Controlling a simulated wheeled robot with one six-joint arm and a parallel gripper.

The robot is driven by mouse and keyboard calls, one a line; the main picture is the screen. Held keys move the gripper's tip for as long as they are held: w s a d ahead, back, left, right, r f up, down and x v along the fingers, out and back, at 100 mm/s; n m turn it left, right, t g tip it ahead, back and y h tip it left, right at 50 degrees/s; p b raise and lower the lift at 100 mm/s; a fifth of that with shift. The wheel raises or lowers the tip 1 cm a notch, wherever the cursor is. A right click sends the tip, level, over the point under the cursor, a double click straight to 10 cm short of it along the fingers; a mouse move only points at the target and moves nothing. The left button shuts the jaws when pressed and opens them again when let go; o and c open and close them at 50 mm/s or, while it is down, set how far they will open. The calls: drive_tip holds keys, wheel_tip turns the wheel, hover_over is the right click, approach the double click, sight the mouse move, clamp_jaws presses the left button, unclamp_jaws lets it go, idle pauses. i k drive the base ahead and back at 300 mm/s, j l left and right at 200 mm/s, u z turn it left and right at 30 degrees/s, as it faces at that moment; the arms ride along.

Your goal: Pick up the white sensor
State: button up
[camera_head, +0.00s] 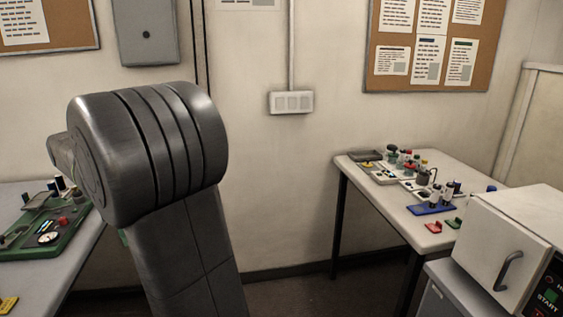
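I cannot clearly make out which item is the white sensor at this size. Small white and dark upright pieces stand in and around a blue rack (432,209) on the right table (405,221). A whitish flat piece (383,177) lies farther back on the same table, among several small coloured parts. My dark grey arm fills the left middle of the view and hides part of the left table. My gripper is not in view.
The left table (75,268) carries a green tray (52,247) with small parts. A yellow item (8,304) lies near it. On the right, a white box-shaped machine (510,236) with a handle stands close to the right table. Floor shows between the tables.

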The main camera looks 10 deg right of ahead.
sight(402, 156)
drive_tip(key=i+z, duration=0.25)
drive_tip(key=i, duration=0.3)
drive_tip(key=i+j+z, duration=0.25)
drive_tip(key=i, duration=0.25)
drive_tip(key=i+j+z, duration=0.25)
drive_tip(key=i, duration=0.25)
drive_tip(key=i+z, duration=0.25)
drive_tip(key=z, duration=0.25)
drive_tip(key=i+j+z, duration=0.1)
drive_tip(key=i+z, duration=0.15)
drive_tip(key=z, duration=0.2)
drive_tip(key=i+j+z, duration=0.15)
drive_tip(key=z, duration=0.35)
drive_tip(key=i+j+z, duration=0.3)
drive_tip(key=z, duration=0.15)
drive_tip(key=i+j+z, duration=0.4)
drive_tip(key=j+z, duration=0.2)
drive_tip(key=j, duration=0.15)
